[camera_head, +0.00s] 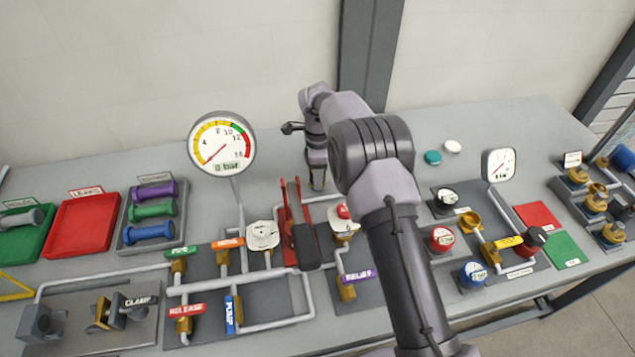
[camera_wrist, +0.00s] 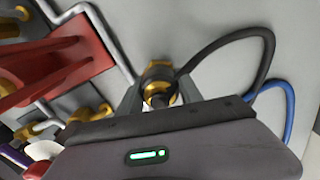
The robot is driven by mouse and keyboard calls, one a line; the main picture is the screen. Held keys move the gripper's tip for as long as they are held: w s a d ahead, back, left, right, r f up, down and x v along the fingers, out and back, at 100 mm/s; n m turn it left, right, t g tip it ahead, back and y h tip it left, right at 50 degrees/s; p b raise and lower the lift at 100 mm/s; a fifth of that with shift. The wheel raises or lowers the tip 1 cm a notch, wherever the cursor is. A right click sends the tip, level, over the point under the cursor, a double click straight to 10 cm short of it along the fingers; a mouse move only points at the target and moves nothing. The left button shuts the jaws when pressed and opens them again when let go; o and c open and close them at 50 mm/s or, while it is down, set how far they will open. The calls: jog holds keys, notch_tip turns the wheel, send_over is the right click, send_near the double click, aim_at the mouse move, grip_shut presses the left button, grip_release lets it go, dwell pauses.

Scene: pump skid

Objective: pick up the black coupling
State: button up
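The black coupling (camera_wrist: 160,99) shows in the wrist view as a short dark piece at the end of a black hose (camera_wrist: 226,42), by a brass fitting (camera_wrist: 158,74). My gripper (camera_wrist: 160,88) has one finger on each side of the coupling and fitting, and its fingers look apart. In the head view my gripper (camera_head: 317,178) points down at the back of the table, behind the red-framed lever. There the coupling is mostly hidden by my gripper and cannot be made out clearly.
A red frame with a dark lever (camera_head: 303,238) stands close to my gripper on its near side. A large gauge (camera_head: 221,143) stands to the left. A blue hose (camera_wrist: 289,105) runs beside the black one. Teal (camera_head: 433,157) and white caps lie on clear table to the right.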

grip_shut()
notch_tip(320, 180, up, 10)
jog(key=p, duration=0.3)
